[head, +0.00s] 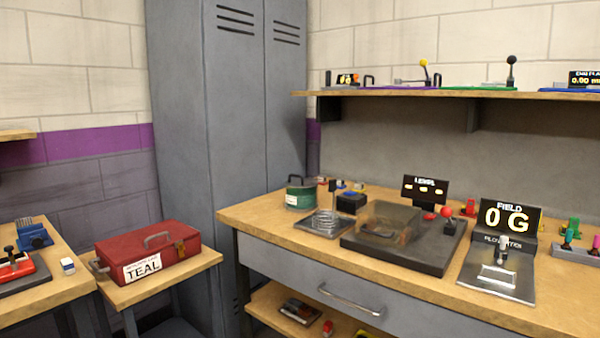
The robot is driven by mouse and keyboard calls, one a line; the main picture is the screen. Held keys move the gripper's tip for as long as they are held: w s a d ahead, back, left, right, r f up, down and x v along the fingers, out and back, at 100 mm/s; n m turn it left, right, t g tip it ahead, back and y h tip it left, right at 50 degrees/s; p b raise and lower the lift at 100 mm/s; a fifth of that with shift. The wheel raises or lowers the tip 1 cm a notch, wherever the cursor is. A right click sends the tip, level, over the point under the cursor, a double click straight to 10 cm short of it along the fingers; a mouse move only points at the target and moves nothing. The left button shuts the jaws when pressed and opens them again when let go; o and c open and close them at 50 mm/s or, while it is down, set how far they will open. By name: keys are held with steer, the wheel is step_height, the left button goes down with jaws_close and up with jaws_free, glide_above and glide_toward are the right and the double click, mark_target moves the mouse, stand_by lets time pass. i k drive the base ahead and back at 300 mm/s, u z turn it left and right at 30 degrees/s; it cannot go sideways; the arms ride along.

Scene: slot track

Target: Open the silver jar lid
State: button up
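A small teal-green jar (300,197) stands at the back left of the long wooden workbench. Its top is greyish with a dark handle, and it looks closed. I cannot tell for sure whether that top is the silver lid the task names. No other jar with a silver lid is clear in this view. My gripper is not in view.
In front of the jar are a plate with a silver coil (327,222) and a dark base with a smoky clear cover (388,224). A field meter (508,219) is further right. A red toolbox (148,252) sits on a lower side table. A shelf (440,95) overhangs the bench.

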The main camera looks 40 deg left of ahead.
mark_target(299, 182)
steer(key=u, duration=1.4)
steer(key=k, duration=0.2)
steer(key=u, duration=0.1)
